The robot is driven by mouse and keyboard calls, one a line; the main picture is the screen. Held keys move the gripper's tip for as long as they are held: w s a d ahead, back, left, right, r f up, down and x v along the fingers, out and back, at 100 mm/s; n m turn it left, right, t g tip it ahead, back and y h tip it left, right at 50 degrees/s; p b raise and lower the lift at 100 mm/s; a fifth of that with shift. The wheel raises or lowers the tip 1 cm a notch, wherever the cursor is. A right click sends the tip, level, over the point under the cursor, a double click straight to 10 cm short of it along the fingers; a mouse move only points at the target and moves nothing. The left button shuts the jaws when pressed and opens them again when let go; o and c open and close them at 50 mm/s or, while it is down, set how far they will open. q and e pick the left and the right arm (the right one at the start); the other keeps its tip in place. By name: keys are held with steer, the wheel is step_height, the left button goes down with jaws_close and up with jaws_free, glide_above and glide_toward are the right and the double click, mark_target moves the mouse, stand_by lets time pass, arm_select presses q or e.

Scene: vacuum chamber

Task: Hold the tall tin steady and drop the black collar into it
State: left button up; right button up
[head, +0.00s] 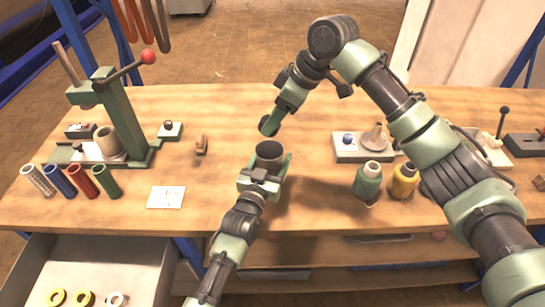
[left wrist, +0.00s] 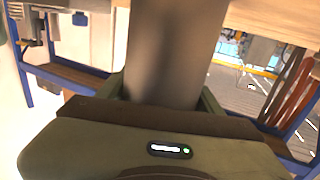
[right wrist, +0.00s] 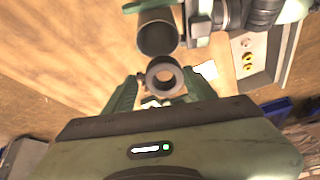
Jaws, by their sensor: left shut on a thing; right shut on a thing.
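The tall tin (head: 269,150) is a grey open-topped cylinder standing near the middle of the bench. My left gripper (head: 266,172) is shut on it, one finger on each side. The tin fills the middle of the left wrist view (left wrist: 172,50), and its open mouth shows in the right wrist view (right wrist: 158,36). My right gripper (head: 272,119) is shut on the black collar (right wrist: 151,77), a thick dark ring. In the head view, the collar (head: 266,127) is small and partly hidden, above and beyond the tin's mouth. Collar and tin look apart.
A green press (head: 124,120) with a red-knobbed lever stands at the left, with several coloured tubes (head: 82,181) and a white card (head: 167,197) before it. Green (head: 368,181) and yellow (head: 404,180) spools stand to the right. An open drawer (head: 130,270) holds rings at lower left.

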mark_target(280, 125)
arm_select(q)
steer(key=shift+f, duration=0.1)
arm_select(e)
steer(key=shift+f, duration=2.15)
steer(key=o, duration=1.7)
steer(key=v, duration=1.2)
steer(key=shift+s, duration=0.1)
arm_select(q)
steer(key=o, duration=1.6)
steer(key=shift+c, duration=0.2)
steer(key=shift+s, duration=0.1)
